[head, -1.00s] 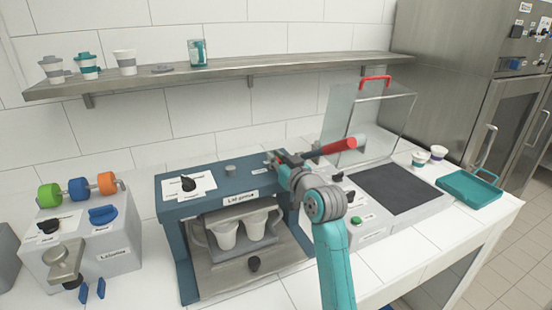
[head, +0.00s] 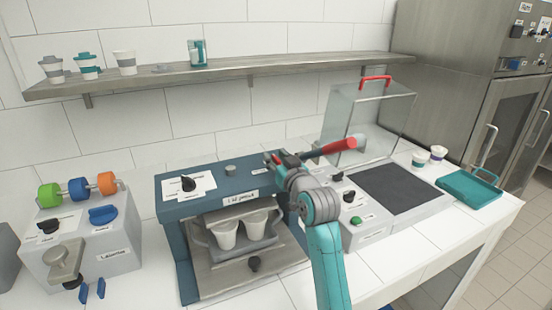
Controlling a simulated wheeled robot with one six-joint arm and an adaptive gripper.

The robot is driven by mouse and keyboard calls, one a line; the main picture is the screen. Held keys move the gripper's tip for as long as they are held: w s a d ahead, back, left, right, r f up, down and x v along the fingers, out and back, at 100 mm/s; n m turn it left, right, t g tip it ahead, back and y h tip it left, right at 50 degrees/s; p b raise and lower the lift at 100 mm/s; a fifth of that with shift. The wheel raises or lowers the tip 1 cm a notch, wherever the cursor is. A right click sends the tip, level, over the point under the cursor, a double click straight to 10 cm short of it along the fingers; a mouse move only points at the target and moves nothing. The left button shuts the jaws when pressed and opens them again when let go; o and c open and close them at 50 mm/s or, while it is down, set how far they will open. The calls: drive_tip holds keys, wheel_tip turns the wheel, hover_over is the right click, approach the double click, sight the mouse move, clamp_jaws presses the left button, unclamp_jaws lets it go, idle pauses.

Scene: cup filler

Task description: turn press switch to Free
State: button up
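The blue press machine (head: 200,207) stands at the middle of the counter, with a label on its front edge that is hard to read. A black knob (head: 188,184) sits on white printed labels on its top left; the words by it are too small to read. My gripper (head: 277,160) is over the top right of the press, well to the right of that knob. A lever with a red handle (head: 338,146) shows just behind and right of my gripper. My fingers are small and partly hidden, so whether they are open or grip anything is unclear.
Two white cups (head: 257,224) sit inside the press. A grey dispenser with coloured rollers (head: 78,188) is at left. A unit with a dark plate (head: 395,188) and clear cover (head: 375,115) is at right, beside a teal tray (head: 470,189). A shelf (head: 230,75) runs above.

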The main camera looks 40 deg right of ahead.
drive_tip(key=shift+s, duration=0.1)
drive_tip(key=v, duration=1.1)
drive_tip(key=shift+s+a, duration=0.15)
drive_tip(key=shift+s, duration=0.25)
drive_tip(key=shift+f, duration=0.1)
drive_tip(key=shift+g+y, duration=0.6)
drive_tip(key=shift+y, duration=0.3)
drive_tip(key=s+a+f, duration=0.4)
drive_tip(key=a+f, duration=0.1)
drive_tip(key=f, duration=0.2)
drive_tip(key=s+a+f, duration=0.4)
drive_tip(key=s+f, duration=0.1)
drive_tip(key=f, duration=0.2)
drive_tip(key=s+a+f, duration=0.4)
drive_tip(key=a+f, duration=0.1)
drive_tip(key=f, duration=0.2)
drive_tip(key=shift+s+a+f, duration=0.25)
drive_tip(key=shift+s+a, duration=0.05)
drive_tip(key=shift+a, duration=0.05)
drive_tip(key=s+a+f+n+y, duration=0.1)
drive_tip(key=s+a, duration=0.2)
drive_tip(key=s, duration=0.5)
drive_tip(key=s+a+f+n+y, duration=0.1)
drive_tip(key=s+a, duration=0.1)
drive_tip(key=s, duration=0.6)
drive_tip(key=s+a+f+n+g+y, duration=0.1)
drive_tip(key=s+a, duration=0.2)
drive_tip(key=s, duration=0.5)
drive_tip(key=shift+s+a+f, duration=0.3)
drive_tip(key=shift+s+f, duration=0.1)
